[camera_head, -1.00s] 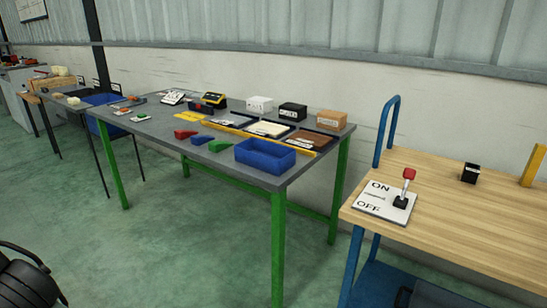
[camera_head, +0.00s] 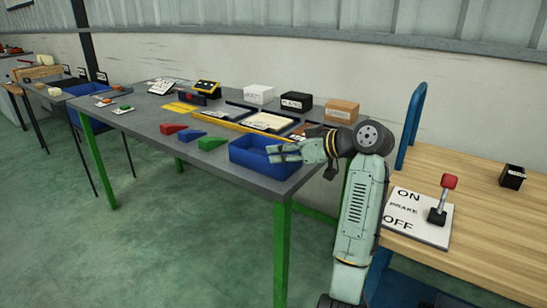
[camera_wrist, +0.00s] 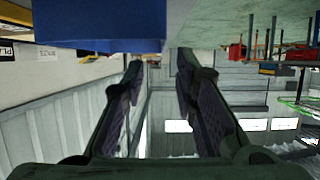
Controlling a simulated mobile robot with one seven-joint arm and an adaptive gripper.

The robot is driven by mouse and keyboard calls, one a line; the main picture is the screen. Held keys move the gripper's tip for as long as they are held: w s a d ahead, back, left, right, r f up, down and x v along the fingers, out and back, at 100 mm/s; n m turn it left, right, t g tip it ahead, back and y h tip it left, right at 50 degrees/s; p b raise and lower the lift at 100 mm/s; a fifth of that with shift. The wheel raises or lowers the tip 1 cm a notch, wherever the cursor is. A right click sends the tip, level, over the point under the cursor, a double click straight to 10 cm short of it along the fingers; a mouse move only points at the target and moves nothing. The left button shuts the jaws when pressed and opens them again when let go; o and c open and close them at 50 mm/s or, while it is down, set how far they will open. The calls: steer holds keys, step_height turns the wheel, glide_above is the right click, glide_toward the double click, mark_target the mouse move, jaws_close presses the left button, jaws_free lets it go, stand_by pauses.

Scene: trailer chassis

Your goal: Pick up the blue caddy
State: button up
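The blue caddy (camera_head: 250,160) is an open-topped box on the grey table (camera_head: 225,175), near its front right corner. My gripper (camera_head: 272,153) is at the caddy's right end, partly covering it. In the wrist view, the fingers (camera_wrist: 157,68) are spread apart with nothing between them. The caddy's blue wall (camera_wrist: 100,22) fills the upper left there, just beyond the left fingertip. I cannot tell whether a finger touches the caddy.
Red (camera_head: 172,129), blue (camera_head: 190,135) and green (camera_head: 212,143) wedges lie left of the caddy. Trays and labelled boxes (camera_head: 298,104) stand behind it. A wooden bench with a brake lever (camera_head: 440,205) stands at right.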

mark_target(253, 154)
steer(key=x, duration=0.4)
steer(key=shift+s+a, duration=0.1)
steer(key=shift+s, duration=0.05)
steer(key=shift+p+x, duration=1)
steer(key=shift+x, duration=2.2)
steer(key=shift+c, duration=0.2)
jaws_close()
